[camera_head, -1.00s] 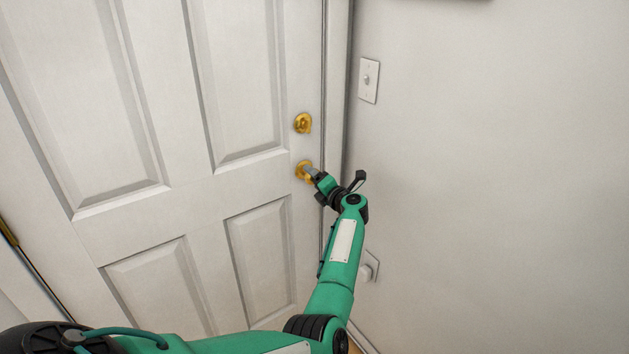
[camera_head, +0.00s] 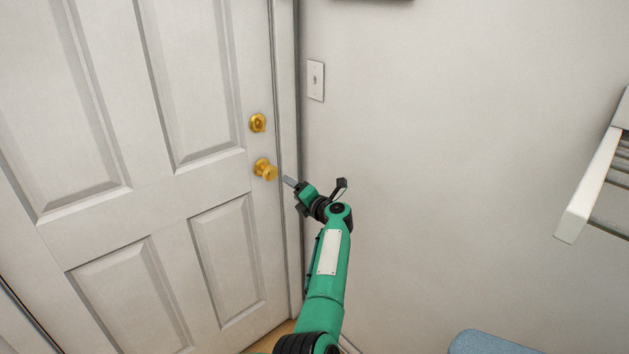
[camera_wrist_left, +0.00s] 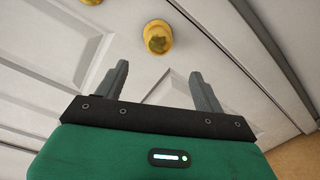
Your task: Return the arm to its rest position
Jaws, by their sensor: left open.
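My left arm (camera_head: 328,260) is green and reaches up from the bottom of the head view. Its gripper (camera_head: 289,182) is just right of the brass door knob (camera_head: 266,169), with a small gap between them. In the left wrist view the gripper (camera_wrist_left: 157,85) is open, with its two grey fingers apart and nothing between them. The knob (camera_wrist_left: 158,38) shows beyond the fingertips, not touching them. My right gripper is in neither view.
The white panelled door (camera_head: 140,150) looks shut. A brass deadbolt (camera_head: 257,123) sits above the knob. A light switch (camera_head: 316,81) is on the wall. A white slatted rack (camera_head: 590,190) and a blue object (camera_head: 487,343) are at the right. The wall between is bare.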

